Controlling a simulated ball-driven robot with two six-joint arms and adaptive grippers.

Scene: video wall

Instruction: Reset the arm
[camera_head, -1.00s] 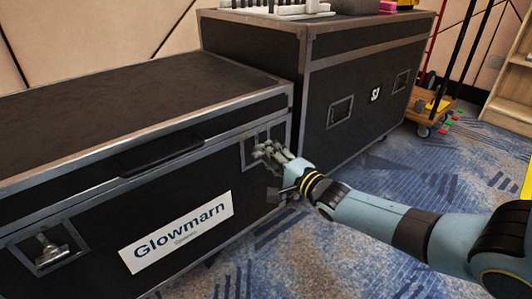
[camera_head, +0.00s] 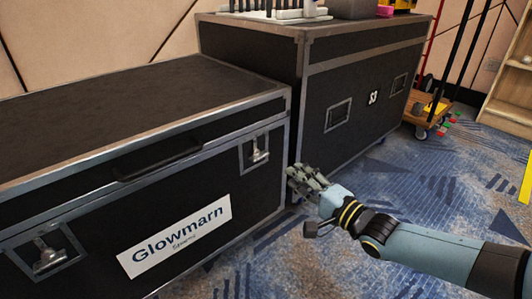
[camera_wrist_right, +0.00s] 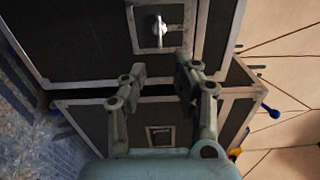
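My right arm (camera_head: 425,250) comes in from the lower right in the head view. Its gripper (camera_head: 294,178) is in front of the right end of the black Glowmarn case (camera_head: 90,215), apart from its right latch (camera_head: 259,150). In the right wrist view the two fingers (camera_wrist_right: 160,72) are spread with nothing between them, so the gripper is open and empty. A metal latch (camera_wrist_right: 159,32) on a case shows beyond the fingertips. My left gripper is not in view.
A taller black case (camera_head: 350,85) stands behind, with a white rack (camera_head: 275,13) on top. A wooden trolley (camera_head: 430,108) and a shelf (camera_head: 510,95) are at the back right. Patterned blue carpet (camera_head: 440,170) lies open on the right.

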